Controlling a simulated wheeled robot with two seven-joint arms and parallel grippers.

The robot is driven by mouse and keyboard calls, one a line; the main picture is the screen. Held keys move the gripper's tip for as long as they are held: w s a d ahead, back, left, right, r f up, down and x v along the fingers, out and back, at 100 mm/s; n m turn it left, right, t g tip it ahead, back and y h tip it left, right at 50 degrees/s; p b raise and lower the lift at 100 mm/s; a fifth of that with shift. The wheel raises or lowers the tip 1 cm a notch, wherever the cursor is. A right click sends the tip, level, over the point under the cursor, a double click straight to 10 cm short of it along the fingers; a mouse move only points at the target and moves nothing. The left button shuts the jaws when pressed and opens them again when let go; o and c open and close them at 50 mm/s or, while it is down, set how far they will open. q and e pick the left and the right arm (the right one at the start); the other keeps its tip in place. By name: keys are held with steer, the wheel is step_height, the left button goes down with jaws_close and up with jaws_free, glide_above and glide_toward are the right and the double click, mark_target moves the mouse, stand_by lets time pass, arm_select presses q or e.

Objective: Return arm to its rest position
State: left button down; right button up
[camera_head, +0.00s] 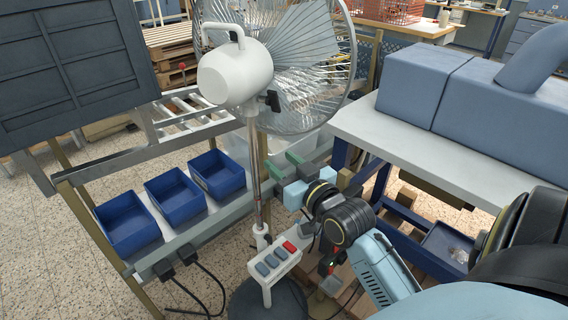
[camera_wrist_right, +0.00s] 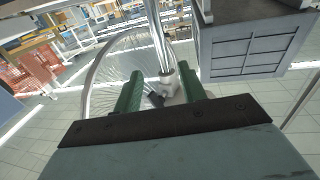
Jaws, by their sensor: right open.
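My right arm comes in from the lower right in the head view. Its gripper (camera_head: 283,165) has green fingers that are apart, just right of the pole of a standing fan (camera_head: 236,74). The right wrist view shows the same open gripper (camera_wrist_right: 160,70) with nothing held between its fingers. The fan's pole and wire cage (camera_wrist_right: 106,75) lie beyond the fingertips there. I cannot tell how wide the gap to the pole is. My left gripper is in neither view.
Blue bins (camera_head: 127,225) stand on a rack at left. A dark panelled box (camera_head: 70,60) is above them. The fan's button panel (camera_head: 276,264) is below the gripper. A grey worktable (camera_head: 400,145) with a blue machine (camera_head: 440,95) stands at right, close to my arm.

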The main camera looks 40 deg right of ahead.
stand_by(0.5)
steer(key=s+a+f+g, duration=0.1)
steer(key=s+f+g, duration=0.15)
steer(key=f, duration=0.95)
steer(key=s+a+f+g+y, duration=0.1)
steer(key=s+a+f+g, duration=0.15)
steer(key=f, duration=0.95)
steer(key=s+a+f+g, duration=0.1)
steer(key=s+f+g, duration=0.15)
steer(key=f, duration=0.95)
steer(key=s+a+f+n+g, duration=0.25)
steer(key=s+f+g, duration=0.25)
steer(key=s+f, duration=0.8)
steer(key=s+f+g, duration=0.2)
steer(key=s+f, duration=0.2)
steer(key=s, duration=0.5)
steer(key=s+f+g, duration=0.2)
steer(key=s+f, duration=0.3)
steer(key=s, duration=0.5)
steer(key=shift+s+a+n, duration=0.15)
steer(key=shift+a+n, duration=0.25)
steer(key=shift+n, duration=0.05)
steer(key=shift+s+g, duration=0.1)
steer(key=shift+g, duration=0.15)
